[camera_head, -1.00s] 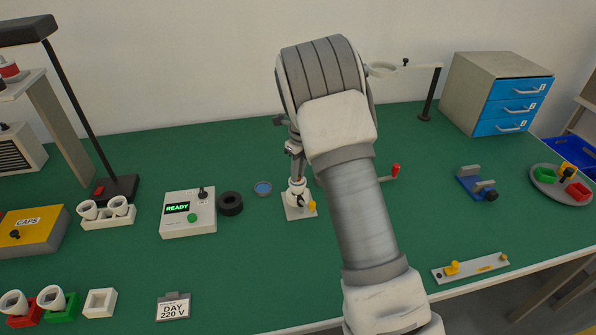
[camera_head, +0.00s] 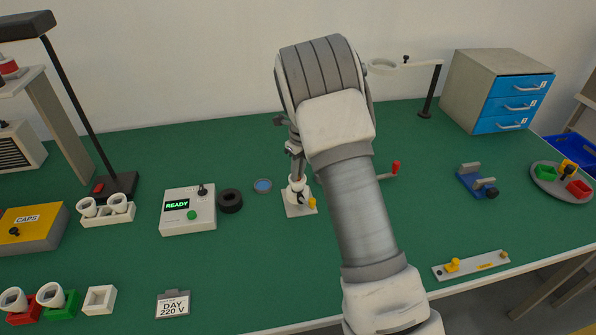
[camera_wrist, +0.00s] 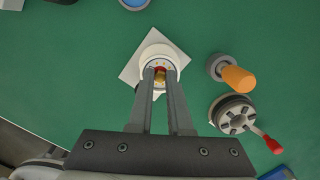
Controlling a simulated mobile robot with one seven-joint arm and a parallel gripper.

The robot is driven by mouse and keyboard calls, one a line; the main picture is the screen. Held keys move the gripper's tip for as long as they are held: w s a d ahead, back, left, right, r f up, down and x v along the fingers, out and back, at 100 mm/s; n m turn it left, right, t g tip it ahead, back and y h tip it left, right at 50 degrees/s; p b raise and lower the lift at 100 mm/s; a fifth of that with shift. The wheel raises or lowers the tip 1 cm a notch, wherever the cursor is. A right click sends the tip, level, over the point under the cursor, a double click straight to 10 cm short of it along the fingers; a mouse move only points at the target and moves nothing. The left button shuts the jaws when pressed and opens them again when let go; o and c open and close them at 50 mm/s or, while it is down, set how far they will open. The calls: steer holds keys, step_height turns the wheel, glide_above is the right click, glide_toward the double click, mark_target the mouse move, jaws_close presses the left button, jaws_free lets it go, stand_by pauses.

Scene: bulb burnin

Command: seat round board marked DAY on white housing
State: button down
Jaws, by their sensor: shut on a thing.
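The white housing (camera_head: 297,188) stands upright on a pale square base plate (camera_head: 291,209) near the middle of the bench. In the wrist view, the housing's round white rim (camera_wrist: 152,51) lies right under my fingers. My gripper (camera_wrist: 162,73) points down at it, with its fingertips at the mouth of the housing. The fingers are shut on a small part with a gold and reddish middle (camera_wrist: 160,77), apparently the round board. Its DAY mark cannot be read, and whether it sits flat in the housing cannot be told. My gripper also shows in the head view (camera_head: 297,174).
A control box reading READY (camera_head: 188,209), a black ring (camera_head: 230,201) and a blue-centred dish (camera_head: 262,186) stand to the left. A red-handled crank (camera_wrist: 237,116) and an orange-handled tool (camera_wrist: 237,77) are close on the right. A DAY 220 V card (camera_head: 173,305) stands in front.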

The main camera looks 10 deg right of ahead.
mark_target(303, 182)
steer(key=c, duration=0.8)
jaws_free()
steer(key=shift+o, duration=0.2)
step_height(303, 182, up, 17)
steer(key=s+d+p, duration=0.1)
steer(key=shift+s+r+p, duration=0.15)
steer(key=shift+s+p, duration=0.25)
